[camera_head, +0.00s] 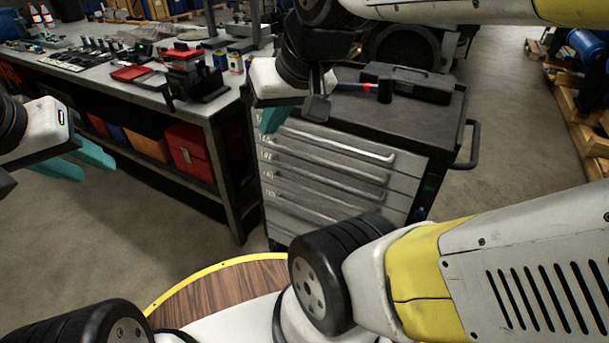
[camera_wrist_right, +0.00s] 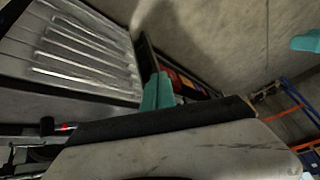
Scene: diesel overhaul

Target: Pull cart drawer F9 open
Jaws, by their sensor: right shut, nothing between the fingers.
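The grey tool cart (camera_head: 420,130) stands in the middle of the head view, with several stacked drawers (camera_head: 325,170) and long bar handles. All its visible drawer fronts look closed. Their labels are too small to read, so I cannot tell which is F9. My right gripper (camera_head: 271,118) is shut and empty at the upper left corner of the drawer fronts; contact is unclear. In the right wrist view its teal fingers (camera_wrist_right: 157,92) show beside the cart's drawer fronts (camera_wrist_right: 75,50). My left gripper (camera_head: 80,163) is open and empty at the far left, away from the cart.
A workbench (camera_head: 215,112) with tools on top and red boxes (camera_head: 190,150) below stands left of the cart. A hammer (camera_head: 384,90) and a black case (camera_head: 408,82) lie on the cart top. Pallets (camera_head: 590,125) stand at the right. Floor left of the cart is clear.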

